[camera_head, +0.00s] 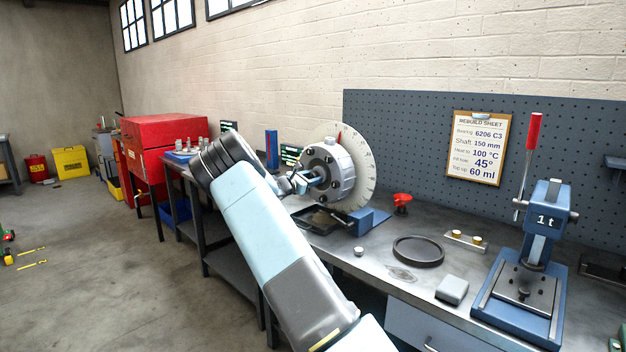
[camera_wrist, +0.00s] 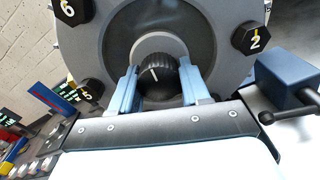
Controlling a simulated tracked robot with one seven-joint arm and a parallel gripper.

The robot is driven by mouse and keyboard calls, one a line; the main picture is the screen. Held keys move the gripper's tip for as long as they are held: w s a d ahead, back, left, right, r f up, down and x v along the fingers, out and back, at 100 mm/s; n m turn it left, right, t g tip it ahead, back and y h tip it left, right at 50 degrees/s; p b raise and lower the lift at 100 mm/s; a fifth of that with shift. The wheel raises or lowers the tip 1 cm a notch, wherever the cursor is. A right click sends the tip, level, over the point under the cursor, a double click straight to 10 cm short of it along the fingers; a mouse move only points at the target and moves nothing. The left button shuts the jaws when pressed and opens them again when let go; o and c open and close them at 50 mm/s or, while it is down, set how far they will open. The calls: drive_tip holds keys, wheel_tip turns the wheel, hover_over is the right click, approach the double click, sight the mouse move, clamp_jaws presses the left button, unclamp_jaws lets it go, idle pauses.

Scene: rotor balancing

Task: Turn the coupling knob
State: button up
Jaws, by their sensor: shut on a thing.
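The coupling knob (camera_wrist: 157,84) is a dark ribbed ball with a short white mark, at the centre of the grey rotor face in the wrist view. My gripper (camera_wrist: 160,76) has one blue finger on each side of it and is shut on it. In the head view my gripper (camera_head: 305,182) reaches the front of the rotor hub (camera_head: 342,172), and the knob is mostly hidden there. A pale graduated disc (camera_head: 362,150) stands behind the hub. Dark hexagonal bolts marked 6 (camera_wrist: 72,10), 2 (camera_wrist: 251,38) and 5 (camera_wrist: 84,94) ring the rotor face.
A red cabinet (camera_head: 165,132) stands at the left. The floor on the left is largely open.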

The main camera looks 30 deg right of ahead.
drive_tip(key=shift+w+a+f+n, duration=0.2)
drive_tip(key=shift+a+n, duration=0.2)
drive_tip(key=shift+n, duration=0.3)
drive_tip(key=o, duration=1)
drive_tip(key=shift+d, duration=0.1)
drive_tip(key=shift+s+d, duration=0.1)
drive_tip(key=v, duration=1.3)
drive_tip(key=shift+a, duration=0.4)
drive_tip(key=shift+s, duration=0.1)
